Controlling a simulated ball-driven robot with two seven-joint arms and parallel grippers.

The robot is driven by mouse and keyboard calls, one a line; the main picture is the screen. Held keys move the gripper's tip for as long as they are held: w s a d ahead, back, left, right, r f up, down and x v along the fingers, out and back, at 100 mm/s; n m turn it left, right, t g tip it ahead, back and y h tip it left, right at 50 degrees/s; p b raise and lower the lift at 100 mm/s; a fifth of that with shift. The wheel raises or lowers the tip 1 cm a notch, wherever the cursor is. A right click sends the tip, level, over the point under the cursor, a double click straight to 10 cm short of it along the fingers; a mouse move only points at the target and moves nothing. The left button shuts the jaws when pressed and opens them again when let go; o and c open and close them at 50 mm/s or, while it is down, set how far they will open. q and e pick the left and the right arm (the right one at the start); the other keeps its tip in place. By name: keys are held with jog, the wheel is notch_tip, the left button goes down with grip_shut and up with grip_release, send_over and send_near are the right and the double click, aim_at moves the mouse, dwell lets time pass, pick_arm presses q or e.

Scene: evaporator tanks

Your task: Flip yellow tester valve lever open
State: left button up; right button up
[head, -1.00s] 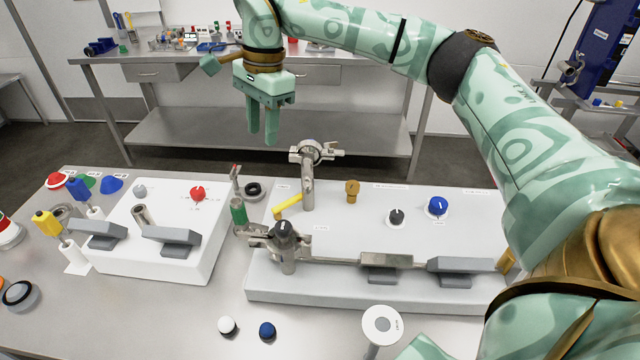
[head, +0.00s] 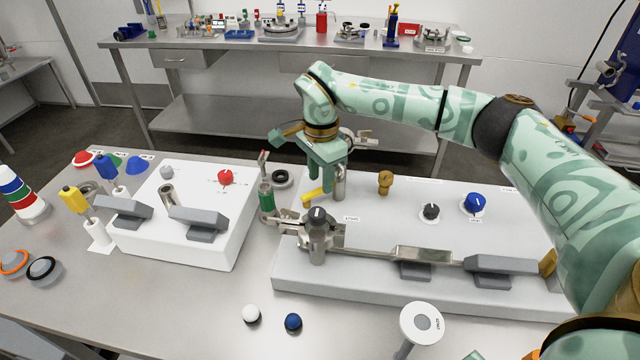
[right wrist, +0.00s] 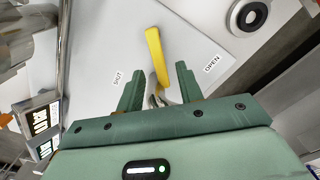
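The yellow tester valve lever (head: 313,195) is at the back left of the right-hand grey panel, near a silver pipe fitting (head: 339,182). My right gripper (head: 320,186) points down just above and behind the lever. In the right wrist view the lever (right wrist: 155,52) lies between the lines of my two open fingers (right wrist: 158,85), with a gap on each side. Its far end reaches beyond the fingertips, and its metal base shows between the fingers. A SHUT label (right wrist: 118,79) is on the left and an OPEN label (right wrist: 212,63) on the right. My left gripper is not in view.
A white box with a red knob (head: 225,177) stands further left. The panel's middle is mostly clear.

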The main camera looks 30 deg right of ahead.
jog(key=shift+f, duration=0.95)
grip_shut()
jog(key=shift+r, duration=0.1)
